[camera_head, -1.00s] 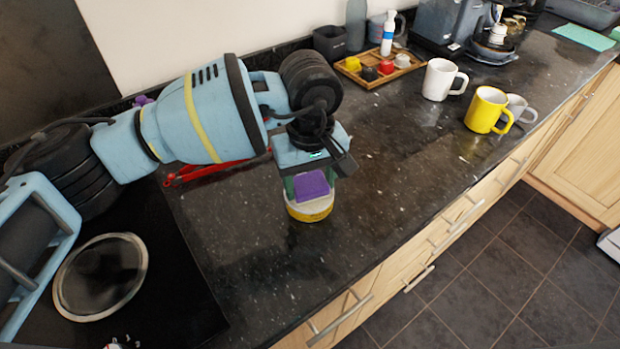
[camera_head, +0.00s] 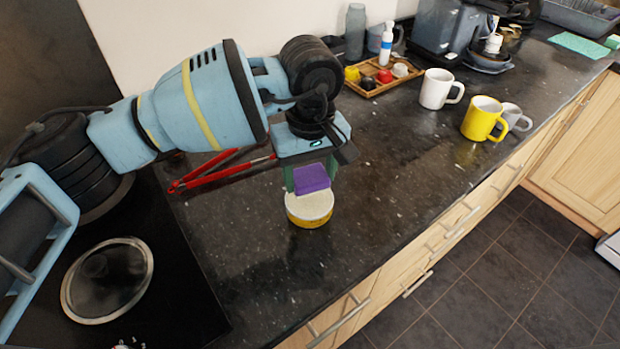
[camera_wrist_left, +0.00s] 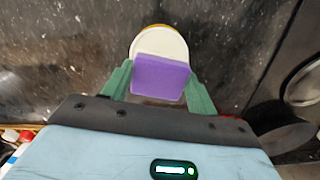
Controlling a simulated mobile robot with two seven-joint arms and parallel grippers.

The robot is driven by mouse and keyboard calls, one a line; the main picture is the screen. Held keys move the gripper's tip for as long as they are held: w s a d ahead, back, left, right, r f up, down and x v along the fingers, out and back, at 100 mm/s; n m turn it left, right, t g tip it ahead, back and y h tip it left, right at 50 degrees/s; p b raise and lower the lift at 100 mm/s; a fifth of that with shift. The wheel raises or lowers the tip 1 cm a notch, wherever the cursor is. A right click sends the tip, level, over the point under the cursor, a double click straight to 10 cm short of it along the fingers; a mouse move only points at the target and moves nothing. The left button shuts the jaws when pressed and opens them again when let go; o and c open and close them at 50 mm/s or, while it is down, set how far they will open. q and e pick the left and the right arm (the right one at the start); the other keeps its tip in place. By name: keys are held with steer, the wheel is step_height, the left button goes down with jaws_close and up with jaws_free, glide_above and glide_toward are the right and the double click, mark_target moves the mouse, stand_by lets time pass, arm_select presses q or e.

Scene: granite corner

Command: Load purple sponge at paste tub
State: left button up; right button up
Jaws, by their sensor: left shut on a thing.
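The purple sponge (camera_head: 312,179) is between the green fingers of my left gripper (camera_head: 310,182), which is shut on it. The paste tub (camera_head: 309,211), round and yellow with a pale top, stands on the dark counter just below and in front of the sponge. In the left wrist view the sponge (camera_wrist_left: 160,77) covers the near part of the tub (camera_wrist_left: 158,42); its pale top and yellow rim show beyond. I cannot tell whether sponge and paste touch. My right gripper is not in view.
A red-handled tool (camera_head: 215,172) lies behind my left arm. A glass lid (camera_head: 107,280) is on the dark hob at left. A white mug (camera_head: 437,90), a yellow mug (camera_head: 483,120) and a wooden tray (camera_head: 380,77) stand farther right. The counter right of the tub is clear.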

arm_select(q)
steer(key=shift+r+p, duration=0.35)
steer(key=shift+r, duration=1.1)
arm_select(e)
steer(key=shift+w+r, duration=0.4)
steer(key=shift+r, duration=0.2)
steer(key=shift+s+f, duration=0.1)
arm_select(q)
steer(key=s+a+f+m, duration=0.1)
steer(key=s+a+f, duration=0.1)
steer(key=a, duration=0.5)
steer(key=s+a+f+m+p, duration=0.1)
steer(key=s+a, duration=0.3)
steer(key=a, duration=0.3)
steer(key=s+a+f+m, duration=0.1)
steer(key=s+a+f, duration=0.1)
steer(key=a, duration=0.5)
steer(key=shift+s+f+m+p, duration=0.3)
steer(key=shift+s+m, duration=0.1)
steer(key=shift+s, duration=0.5)
steer(key=shift+s+a, duration=0.3)
steer(key=shift+s, duration=0.05)
steer(key=shift+f, duration=0.1)
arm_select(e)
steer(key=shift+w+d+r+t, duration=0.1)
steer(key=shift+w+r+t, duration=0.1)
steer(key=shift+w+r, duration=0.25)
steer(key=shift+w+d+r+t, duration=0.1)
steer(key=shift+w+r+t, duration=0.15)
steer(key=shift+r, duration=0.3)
